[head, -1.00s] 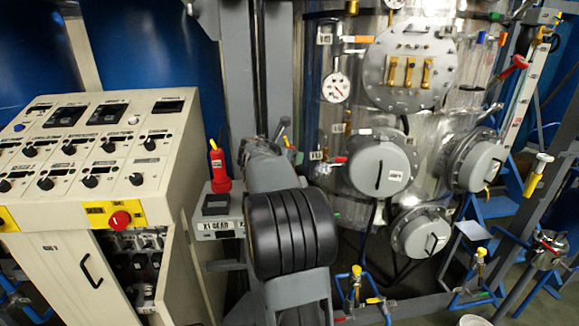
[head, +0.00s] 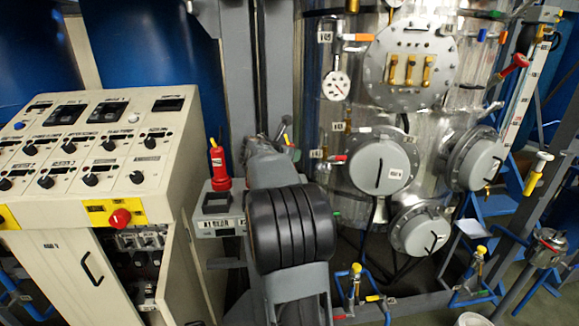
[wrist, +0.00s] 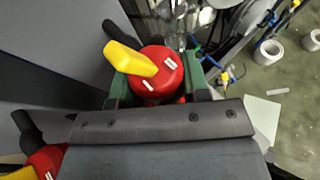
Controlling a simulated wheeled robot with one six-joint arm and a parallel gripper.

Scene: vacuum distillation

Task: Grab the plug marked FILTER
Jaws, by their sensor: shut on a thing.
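In the wrist view, a red round plug (wrist: 172,66) with a yellow lever on top and small white marks sits between the green fingers of my gripper (wrist: 158,84). My gripper is shut on it. I cannot read FILTER on it, and its lower part is hidden behind the dark gripper bar. A second red plug (wrist: 46,162) with a yellow part shows at the lower left, outside the fingers. In the head view, a red plug (head: 220,170) stands upright on a small grey box left of the dark ribbed cylinder. The fingers cannot be made out there.
A cream control panel (head: 88,160) with knobs and a red button stands at the left. A steel vessel (head: 365,115) with round grey ports, a gauge and valves fills the right. In the wrist view, white rolls (wrist: 268,52) and a pale sheet (wrist: 262,115) lie on the floor.

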